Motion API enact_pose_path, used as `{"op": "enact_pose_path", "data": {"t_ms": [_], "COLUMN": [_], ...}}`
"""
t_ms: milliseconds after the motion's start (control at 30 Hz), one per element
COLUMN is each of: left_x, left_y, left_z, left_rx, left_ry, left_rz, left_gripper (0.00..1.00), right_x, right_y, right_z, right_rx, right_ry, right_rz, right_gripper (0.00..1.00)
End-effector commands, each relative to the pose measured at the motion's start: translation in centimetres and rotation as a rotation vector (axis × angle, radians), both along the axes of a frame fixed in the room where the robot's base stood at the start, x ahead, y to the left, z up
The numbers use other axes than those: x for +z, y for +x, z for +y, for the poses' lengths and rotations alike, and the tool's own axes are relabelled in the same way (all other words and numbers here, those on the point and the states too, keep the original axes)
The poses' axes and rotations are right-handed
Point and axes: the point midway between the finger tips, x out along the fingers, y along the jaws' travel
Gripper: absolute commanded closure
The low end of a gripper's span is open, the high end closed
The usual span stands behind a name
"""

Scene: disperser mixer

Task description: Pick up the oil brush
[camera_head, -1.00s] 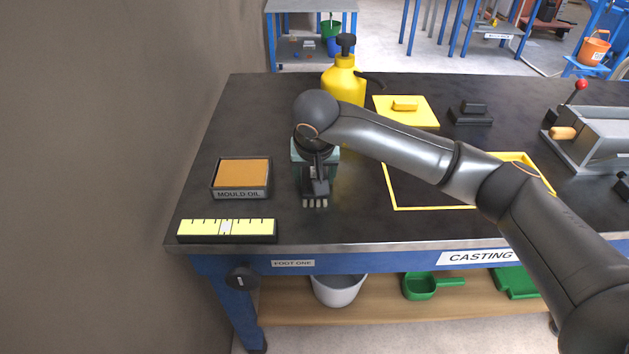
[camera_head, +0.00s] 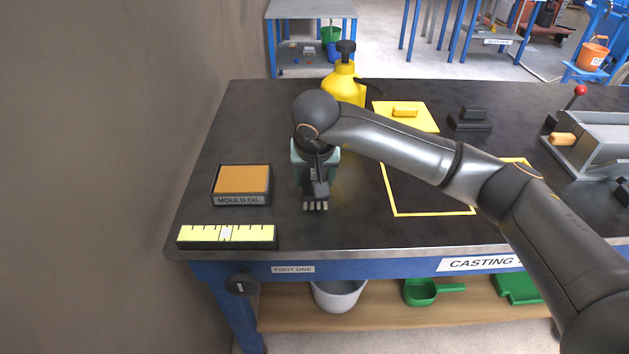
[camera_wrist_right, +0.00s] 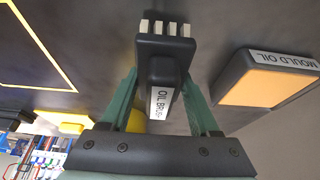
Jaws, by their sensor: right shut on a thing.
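The oil brush (camera_head: 317,190) is a dark block with a row of pale bristles, over the left part of the black bench top. It also shows in the right wrist view (camera_wrist_right: 166,60), with a white "OIL BRUSH" label. My right gripper (camera_head: 316,172) comes down from above. In the right wrist view its two green fingers (camera_wrist_right: 161,82) are closed on either side of the brush body. The bristles point toward the bench's front edge. I cannot tell whether the brush touches the bench. My left gripper is not in view.
The "MOULD OIL" tray (camera_head: 241,181) with an orange pad lies left of the brush. A yellow scale strip (camera_head: 226,234) lies at the front left. A yellow spray bottle (camera_head: 343,84) stands behind my arm. A yellow outlined square (camera_head: 436,214) is at right.

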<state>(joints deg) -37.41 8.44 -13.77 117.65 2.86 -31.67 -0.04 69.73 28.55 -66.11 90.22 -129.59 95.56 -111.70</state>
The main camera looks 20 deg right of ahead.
Motion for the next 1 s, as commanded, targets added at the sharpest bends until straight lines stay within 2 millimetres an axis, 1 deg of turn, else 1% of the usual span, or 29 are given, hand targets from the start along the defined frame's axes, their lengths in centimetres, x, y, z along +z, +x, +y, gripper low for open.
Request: {"op": "enact_pose_path", "data": {"t_ms": [100, 133, 367, 500, 700, 800, 1000], "left_x": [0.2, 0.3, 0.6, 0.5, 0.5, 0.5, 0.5], "left_y": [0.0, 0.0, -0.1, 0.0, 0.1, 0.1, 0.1], "left_z": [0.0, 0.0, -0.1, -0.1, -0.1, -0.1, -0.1], "left_rx": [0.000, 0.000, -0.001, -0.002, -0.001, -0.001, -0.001], "left_ry": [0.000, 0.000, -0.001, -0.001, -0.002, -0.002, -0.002], "left_rz": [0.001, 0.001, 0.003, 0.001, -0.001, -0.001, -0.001], "left_gripper": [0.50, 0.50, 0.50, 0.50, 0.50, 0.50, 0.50], "right_x": [2.4, 3.0, 8.5, 9.7, 11.2, 11.7, 12.0], "right_y": [0.2, -0.1, -3.4, -5.8, -8.3, -9.0, -9.6], "right_z": [0.0, -0.4, -3.9, -6.4, -8.9, -9.7, -10.2], "right_rx": [-0.001, -0.002, -0.002, -0.004, -0.002, -0.001, 0.000], "right_ry": [0.000, 0.001, 0.000, -0.002, -0.001, 0.000, 0.000], "right_rz": [-0.008, -0.008, -0.008, -0.005, -0.003, -0.002, -0.002], "right_gripper": [0.98, 0.98, 0.98, 0.98, 0.98, 0.98, 0.98]}}
